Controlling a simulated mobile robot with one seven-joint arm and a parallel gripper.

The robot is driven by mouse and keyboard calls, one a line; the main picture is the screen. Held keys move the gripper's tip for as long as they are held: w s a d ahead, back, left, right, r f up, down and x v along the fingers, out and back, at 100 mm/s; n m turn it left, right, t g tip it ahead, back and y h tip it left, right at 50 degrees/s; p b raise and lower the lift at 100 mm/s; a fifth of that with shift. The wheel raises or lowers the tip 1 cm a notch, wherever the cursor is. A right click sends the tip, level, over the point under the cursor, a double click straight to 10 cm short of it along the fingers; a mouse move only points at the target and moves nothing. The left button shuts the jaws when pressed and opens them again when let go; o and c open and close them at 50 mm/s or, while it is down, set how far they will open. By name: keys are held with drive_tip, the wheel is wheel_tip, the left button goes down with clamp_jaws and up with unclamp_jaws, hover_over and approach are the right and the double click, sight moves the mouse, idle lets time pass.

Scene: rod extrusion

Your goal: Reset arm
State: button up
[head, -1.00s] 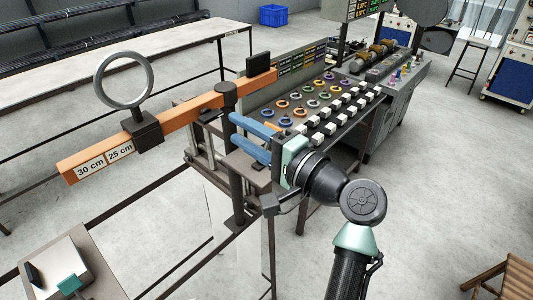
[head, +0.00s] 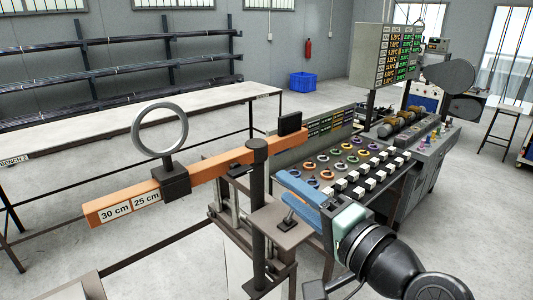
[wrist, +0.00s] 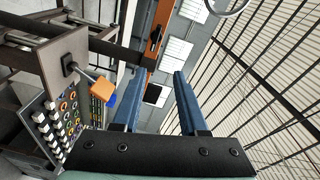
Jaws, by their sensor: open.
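My gripper (head: 290,180) is in the lower right of the head view, in front of the control panel, with its blue fingers pointing left. In the head view the fingers nearly overlap. In the wrist view my gripper (wrist: 160,78) shows two blue fingers spread apart, with nothing between their tips. An orange bar (head: 215,166) marked 30 cm and 25 cm lies beyond the fingers, apart from them as far as I can tell. It also shows in the wrist view (wrist: 152,62).
A grey ring (head: 138,132) stands on the bar. A dark post (head: 258,210) and a small lever plate (head: 283,222) are close by the fingers. The control panel (head: 285,160) carries several coloured rings and white switches.

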drive_tip(key=a+r+n+t+h+b, duration=0.1)
drive_tip(key=a+r+n+t+h, duration=0.25)
drive_tip(key=r, duration=0.35)
drive_tip(key=s+a+r+n+t+h+b, duration=0.1)
drive_tip(key=s+a+r+n+t+h, duration=0.1)
drive_tip(key=s+r, duration=0.5)
drive_tip(key=s+a+r+n+t+h+b, duration=0.1)
drive_tip(key=s+a+r+n+t+h, duration=0.1)
drive_tip(key=s+r+t, duration=0.4)
wheel_tip(320, 180, up, 4)
drive_tip(key=shift+s+a+r+n+h, duration=0.1)
drive_tip(key=shift+s+a+n+h, duration=0.1)
drive_tip(key=shift+s+n+h, duration=0.6)
drive_tip(key=shift+w+n+y, duration=0.25)
drive_tip(key=shift+w, duration=0.05)
